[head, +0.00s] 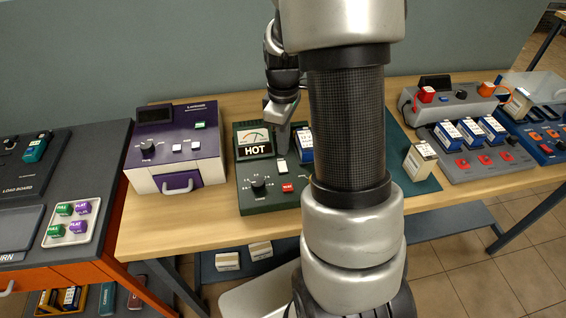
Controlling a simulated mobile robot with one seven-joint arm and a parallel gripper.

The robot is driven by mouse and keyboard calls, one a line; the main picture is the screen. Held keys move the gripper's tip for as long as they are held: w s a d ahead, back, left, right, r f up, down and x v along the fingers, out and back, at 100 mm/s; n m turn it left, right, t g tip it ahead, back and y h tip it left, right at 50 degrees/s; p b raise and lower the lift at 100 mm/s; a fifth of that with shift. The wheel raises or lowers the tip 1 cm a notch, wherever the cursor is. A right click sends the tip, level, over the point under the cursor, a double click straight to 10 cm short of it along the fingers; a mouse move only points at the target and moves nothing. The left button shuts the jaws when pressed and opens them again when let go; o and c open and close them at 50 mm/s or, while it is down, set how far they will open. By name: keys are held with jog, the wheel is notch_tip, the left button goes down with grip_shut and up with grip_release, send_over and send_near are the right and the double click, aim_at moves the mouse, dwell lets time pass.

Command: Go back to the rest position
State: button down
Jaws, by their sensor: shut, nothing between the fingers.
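My gripper (283,146) is over the dark green tester with the "HOT" sign, pointing down. Its fingers are together and hold nothing; whether they touch the tester is not clear. The green tester (258,204) stands on the wooden bench (152,236), with a dial gauge, a black knob, a white switch and a red button. A blue and white battery (306,144) stands at its right side, partly hidden by my arm. My arm crosses the middle of the view and hides the bench behind it.
A purple and white box (178,150) stands left of the tester. A cream battery (419,160) stands on a green mat (427,184) at right. Beyond are a grey charger (474,172) with several batteries and a blue unit (546,150). At far left, a tray (92,236) holds green and purple blocks.

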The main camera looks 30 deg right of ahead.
dwell(0.3)
jog(key=s+a+r+m+t+p, duration=0.1)
jog(key=s+a+r+m, duration=0.2)
jog(key=r, duration=0.5)
jog(key=s+a+r+m+t+p, duration=0.1)
jog(key=s+a+r+t+p, duration=0.2)
jog(key=r, duration=0.5)
jog(key=s+a+r+m, duration=0.2)
jog(key=s+a+r, duration=0.1)
jog(key=s+r, duration=0.1)
jog(key=s+a+r+m+t, duration=0.1)
jog(key=s+a+r+m, duration=0.1)
jog(key=s, duration=0.4)
notch_tip(320, 180, up, 2)
jog(key=shift+s+a+r+m+t, duration=0.15)
jog(key=shift+s+a+m+t, duration=0.2)
jog(key=shift+a, duration=0.4)
